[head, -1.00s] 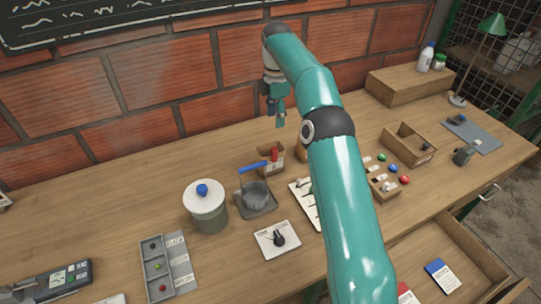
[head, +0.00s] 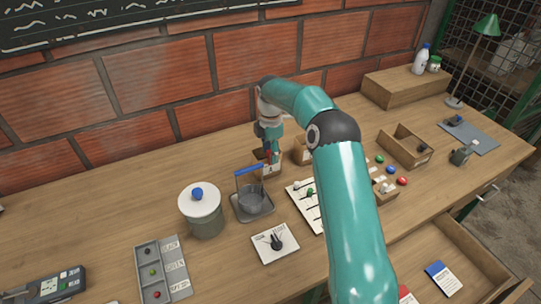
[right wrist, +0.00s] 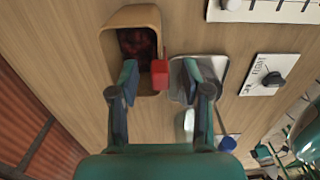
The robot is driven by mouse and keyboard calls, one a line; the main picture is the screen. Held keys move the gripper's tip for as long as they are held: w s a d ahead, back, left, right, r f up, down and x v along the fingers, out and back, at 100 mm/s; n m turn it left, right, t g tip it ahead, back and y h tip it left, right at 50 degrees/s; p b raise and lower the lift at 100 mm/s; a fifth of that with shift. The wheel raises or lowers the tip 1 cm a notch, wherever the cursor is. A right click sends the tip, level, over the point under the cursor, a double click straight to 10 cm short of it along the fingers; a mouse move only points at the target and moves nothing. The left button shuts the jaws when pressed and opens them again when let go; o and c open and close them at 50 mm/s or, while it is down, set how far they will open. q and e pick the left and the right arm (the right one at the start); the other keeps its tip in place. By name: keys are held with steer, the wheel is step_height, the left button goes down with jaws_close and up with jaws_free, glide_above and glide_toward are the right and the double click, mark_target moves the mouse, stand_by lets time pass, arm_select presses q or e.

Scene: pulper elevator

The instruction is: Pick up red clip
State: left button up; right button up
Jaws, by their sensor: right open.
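The red clip (right wrist: 160,75) shows in the right wrist view as a small red block at the rim of a small wooden box (right wrist: 108,45). My right gripper (right wrist: 160,88) is open, with one finger on each side of the clip in that view. A gap shows between the clip and each finger, and I cannot tell the depth. My left gripper is not in view.
A metal tray with a blue-handled frame (head: 252,205) stands just in front of the box. A white-lidded pot (head: 202,215) is to its left. A dial card (head: 275,243) and a white board with pegs (head: 303,202) lie nearby. The left back of the bench is clear.

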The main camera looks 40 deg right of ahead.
steer(key=shift+f, duration=0.2)
steer(key=c, duration=0.9)
steer(key=shift+o, duration=0.2)
steer(key=shift+r, duration=0.1)
